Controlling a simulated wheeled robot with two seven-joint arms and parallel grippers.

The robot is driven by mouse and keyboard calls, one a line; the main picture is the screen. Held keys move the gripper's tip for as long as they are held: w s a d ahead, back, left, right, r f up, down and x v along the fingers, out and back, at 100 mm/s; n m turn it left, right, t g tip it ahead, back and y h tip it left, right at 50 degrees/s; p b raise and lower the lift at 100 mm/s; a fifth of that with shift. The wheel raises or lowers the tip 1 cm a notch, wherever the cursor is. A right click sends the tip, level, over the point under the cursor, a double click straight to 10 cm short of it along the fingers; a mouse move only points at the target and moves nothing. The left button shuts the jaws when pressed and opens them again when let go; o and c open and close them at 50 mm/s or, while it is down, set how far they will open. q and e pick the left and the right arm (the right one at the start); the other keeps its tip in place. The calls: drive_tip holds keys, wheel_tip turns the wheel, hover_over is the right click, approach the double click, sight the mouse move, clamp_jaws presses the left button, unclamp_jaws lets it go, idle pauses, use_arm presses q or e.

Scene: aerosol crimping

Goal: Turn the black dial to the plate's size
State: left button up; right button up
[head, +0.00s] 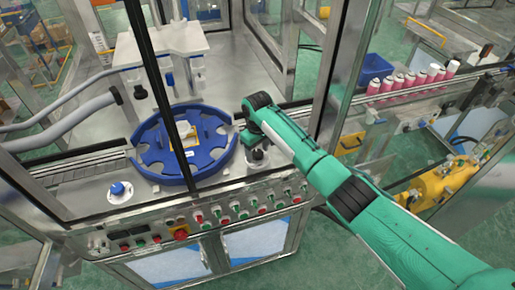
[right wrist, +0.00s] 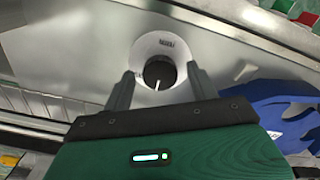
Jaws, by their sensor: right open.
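The black dial (head: 258,155) is on the steel machine top, just right of the blue plate, partly hidden by my right gripper (head: 256,143). In the right wrist view the dial (right wrist: 160,72) has a white ring with small dark print at its upper edge, too small to read. A white pointer line runs toward the lower part of the dial. My right gripper is open, its fingers (right wrist: 160,88) to either side of the dial; contact cannot be told. The blue plate (head: 150,155) is notched and carries a yellow and white label (head: 183,142), unreadable here. My left gripper is not in view.
A blue-topped knob (head: 120,190) stands at the front left of the machine top. Buttons line the front panel (head: 215,213). A dark frame post crosses before the plate. Pink cans (head: 410,80) stand on the conveyor at right.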

drive_tip(key=shift+c, duration=0.5)
drive_tip(key=c, duration=0.9)
drive_tip(key=shift+n, duration=0.3)
drive_tip(key=n+p, duration=0.1)
drive_tip(key=n, duration=0.1)
drive_tip(key=shift+n, duration=0.3)
drive_tip(key=shift+w+n, duration=0.1)
drive_tip(key=shift+n, duration=2.2)
drive_tip(key=o, duration=1)
